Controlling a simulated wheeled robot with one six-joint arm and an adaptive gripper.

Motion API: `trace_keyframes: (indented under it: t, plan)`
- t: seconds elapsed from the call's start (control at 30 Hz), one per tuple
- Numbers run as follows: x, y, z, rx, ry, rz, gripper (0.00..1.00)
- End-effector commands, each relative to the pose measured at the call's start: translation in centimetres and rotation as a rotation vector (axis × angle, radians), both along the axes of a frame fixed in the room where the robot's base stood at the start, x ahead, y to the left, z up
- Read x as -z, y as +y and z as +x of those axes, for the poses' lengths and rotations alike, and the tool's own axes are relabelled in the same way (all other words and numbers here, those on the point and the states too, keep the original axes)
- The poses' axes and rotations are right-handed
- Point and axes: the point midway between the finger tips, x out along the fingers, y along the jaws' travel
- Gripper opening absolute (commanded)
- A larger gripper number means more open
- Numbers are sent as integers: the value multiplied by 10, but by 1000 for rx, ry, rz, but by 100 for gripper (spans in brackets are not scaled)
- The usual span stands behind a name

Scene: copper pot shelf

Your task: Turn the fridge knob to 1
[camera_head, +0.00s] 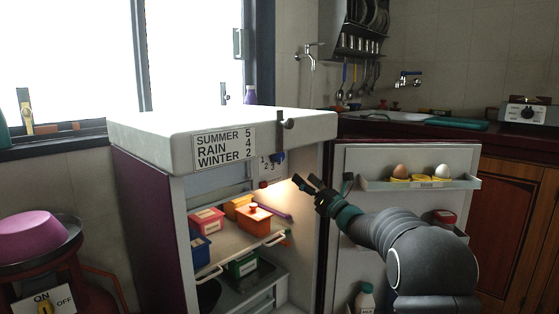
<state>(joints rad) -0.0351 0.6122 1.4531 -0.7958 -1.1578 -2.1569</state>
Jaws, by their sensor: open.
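The fridge (135,195) stands open at the centre, with its door (350,225) swung out to the right. The fridge knob (278,157) is a small blue dial on a pale box inside, under the top at the upper right. Numbers 1, 2 and 3 show beside it on its left; which one it points at is too small to tell. My gripper (312,186) is open and empty, at the fridge opening, to the right of the knob and slightly lower, apart from it in the picture. My arm reaches in from the right, in front of the door.
A card (224,146) on the fridge top's front edge reads SUMMER 5, RAIN 4, WINTER 2. Shelves hold colored containers, including an orange one (253,219). The door rack (420,184) holds eggs. A magenta basin (38,228) stands at left.

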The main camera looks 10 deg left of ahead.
Motion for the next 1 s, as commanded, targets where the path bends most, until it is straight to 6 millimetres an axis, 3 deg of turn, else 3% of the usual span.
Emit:
trace_keyframes:
  t: [0.7, 1.0]
  plan:
    - [-43, 75, 70, -1, 1, 2, 68]
    - [-50, 89, 84, 1, 2, 0, 68]
